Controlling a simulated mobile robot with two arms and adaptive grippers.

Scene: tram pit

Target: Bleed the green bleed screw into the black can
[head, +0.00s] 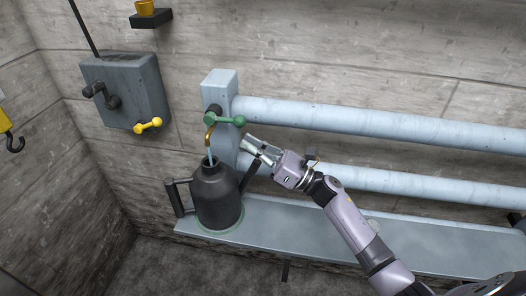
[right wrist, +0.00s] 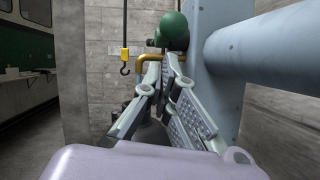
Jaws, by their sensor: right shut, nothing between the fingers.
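The green bleed screw (head: 225,120) sits on the grey block at the left end of the pipes, its bar lying roughly level with a ball at the right. Its green ball shows in the right wrist view (right wrist: 174,30). A brass spout (head: 209,137) curves down below it. A thin pale streak (head: 211,159) runs from the spout to the mouth of the black can (head: 217,198), which stands upright on the shelf. My right gripper (head: 246,141) is shut and empty, just below and right of the green ball. My left gripper is not in view.
Two pale blue pipes (head: 380,120) run along the wall to the right. A grey box (head: 125,88) with a black crank and a yellow handle (head: 148,125) is on the wall at left. The shelf (head: 300,230) is bare right of the can.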

